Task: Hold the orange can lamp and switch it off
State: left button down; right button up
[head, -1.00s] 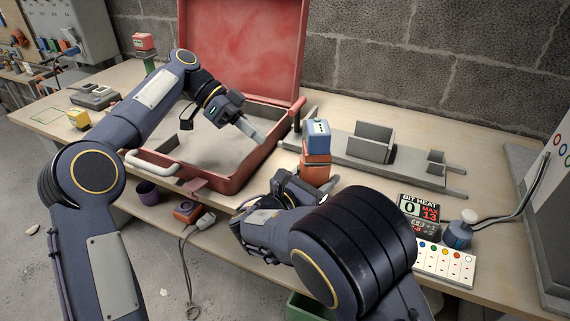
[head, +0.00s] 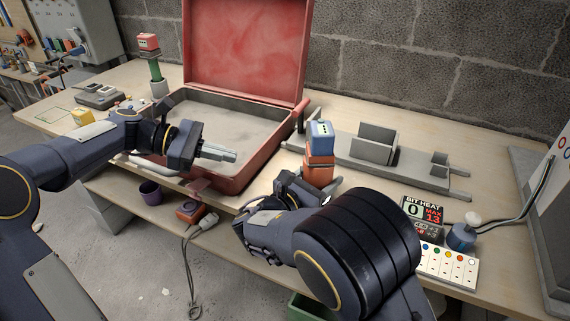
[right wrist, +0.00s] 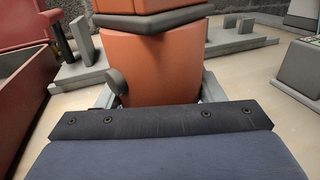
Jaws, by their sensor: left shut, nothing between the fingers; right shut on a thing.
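I cannot tell whether the lamp is lit.
The open red case (head: 245,175) lies left of the lamp, lid up at the back. A grey rail fixture (head: 415,170) stands behind right. A display (head: 422,212), a blue knobbed pot (head: 461,237) and a button strip (head: 447,266) are at right. A purple cup (head: 151,193) sits below.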

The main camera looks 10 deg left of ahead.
pick_arm(q)
jog(key=shift+s+a+f+n+t, duration=0.1)
jog(key=shift+n+t, duration=0.05)
jog(key=shift+n, duration=0.35)
jog(key=shift+s+a+n+t, duration=0.1)
jog(key=shift+n+t, duration=0.05)
jog(key=shift+n, duration=0.35)
send_near(301, 170)
jog(key=x, duration=0.5)
jog(key=shift+w+d+f, duration=0.15)
jog(key=shift+w+f, duration=0.1)
jog(key=shift+w, duration=0.15)
jog(key=shift+w+d, duration=0.1)
jog(key=shift+d, duration=0.35)
